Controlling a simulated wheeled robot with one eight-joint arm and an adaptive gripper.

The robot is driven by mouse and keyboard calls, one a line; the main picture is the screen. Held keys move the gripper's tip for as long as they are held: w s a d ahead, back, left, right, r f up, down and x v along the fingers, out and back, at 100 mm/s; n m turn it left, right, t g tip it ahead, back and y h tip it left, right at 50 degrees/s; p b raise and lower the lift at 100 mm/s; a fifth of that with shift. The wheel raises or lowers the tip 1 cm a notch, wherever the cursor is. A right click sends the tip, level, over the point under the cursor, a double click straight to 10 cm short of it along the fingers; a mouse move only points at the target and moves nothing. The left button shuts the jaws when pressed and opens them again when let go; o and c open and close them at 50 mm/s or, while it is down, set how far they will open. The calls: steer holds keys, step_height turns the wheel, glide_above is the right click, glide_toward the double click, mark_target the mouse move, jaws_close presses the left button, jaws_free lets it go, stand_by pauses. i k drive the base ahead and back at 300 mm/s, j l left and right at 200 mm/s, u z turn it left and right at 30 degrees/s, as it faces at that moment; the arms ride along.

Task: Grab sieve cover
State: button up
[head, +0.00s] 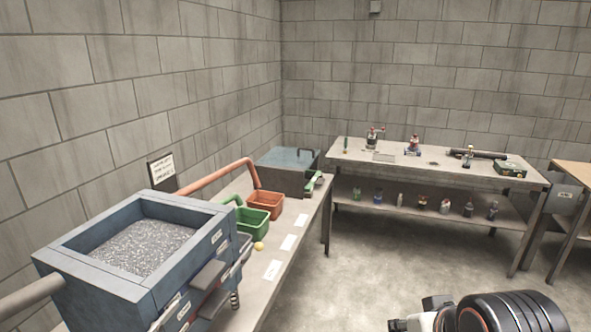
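A blue box-shaped sieve unit (95,279) stands at the near left with its top open. Grey gravel (138,247) lies inside its frame. A flat blue-grey lid with a dark handle (287,158) sits on a dark box at the far end of the left bench. It looks like a cover, but I cannot tell for sure that it is the sieve cover. Part of my arm shows at the bottom right, well apart from both. My gripper's fingers are not visible.
On the left bench (256,293) are a green bin (253,220), an orange bin (267,200), a small yellow ball (259,246) and white labels. A back table (345,155) holds small tools and bottles. The floor (385,240) between them is clear.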

mark_target(298, 158)
steer(key=i, duration=2.25)
steer(key=i+l+u, duration=0.45)
steer(key=i, duration=0.45)
steer(key=i+l+u, duration=0.45)
steer(key=i+l, duration=0.25)
steer(key=i+j+u, duration=0.2)
steer(key=k+j, duration=0.05)
steer(key=k, duration=0.05)
